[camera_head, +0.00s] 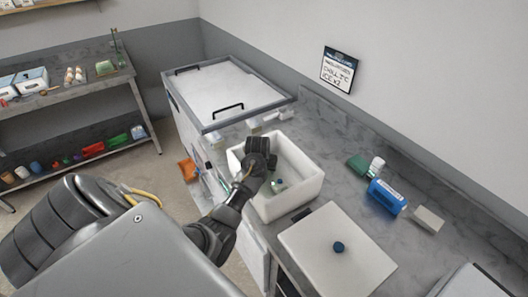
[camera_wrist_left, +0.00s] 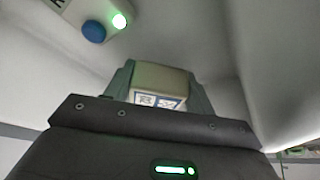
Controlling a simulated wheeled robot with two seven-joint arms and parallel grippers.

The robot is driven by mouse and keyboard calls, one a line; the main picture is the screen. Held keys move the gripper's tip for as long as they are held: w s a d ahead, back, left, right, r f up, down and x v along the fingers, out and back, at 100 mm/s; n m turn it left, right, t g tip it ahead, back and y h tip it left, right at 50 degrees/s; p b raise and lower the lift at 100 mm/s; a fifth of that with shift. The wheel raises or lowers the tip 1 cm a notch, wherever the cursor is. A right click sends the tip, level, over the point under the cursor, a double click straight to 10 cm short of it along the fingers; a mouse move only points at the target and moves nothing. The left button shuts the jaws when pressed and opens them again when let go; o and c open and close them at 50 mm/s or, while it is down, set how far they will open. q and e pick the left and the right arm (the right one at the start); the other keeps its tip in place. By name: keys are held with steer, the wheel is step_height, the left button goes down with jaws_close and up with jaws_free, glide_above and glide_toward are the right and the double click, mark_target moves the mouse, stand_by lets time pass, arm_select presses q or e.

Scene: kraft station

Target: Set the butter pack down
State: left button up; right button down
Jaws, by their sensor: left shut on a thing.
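My left gripper (camera_head: 262,160) is over the white open-topped box (camera_head: 309,191) in the head view, reaching into its left part. In the left wrist view the two fingers of the gripper (camera_wrist_left: 160,84) are shut on the butter pack (camera_wrist_left: 161,76), a cream block with a blue-and-white label. Pale walls of the box surround it there. The pack is hidden behind the gripper in the head view. I cannot tell whether the pack touches the box floor. My right gripper is not in view.
A small device with a blue knob and green light (camera_wrist_left: 108,20) is near the pack in the wrist view. A blue container (camera_head: 386,196) and grey block (camera_head: 428,219) stand right. A grey-framed chest (camera_head: 225,92) is behind.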

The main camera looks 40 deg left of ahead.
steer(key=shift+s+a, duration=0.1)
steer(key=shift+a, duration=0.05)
arm_select(q)
steer(key=shift+f, duration=0.35)
steer(key=shift+d+f, duration=0.1)
steer(key=shift+f, duration=0.15)
steer(key=o, duration=0.9)
steer(key=shift+s+f, duration=0.1)
steer(key=o, duration=0.3)
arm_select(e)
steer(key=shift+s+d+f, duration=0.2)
arm_select(q)
steer(key=shift+o, duration=0.2)
steer(key=shift+f, duration=0.1)
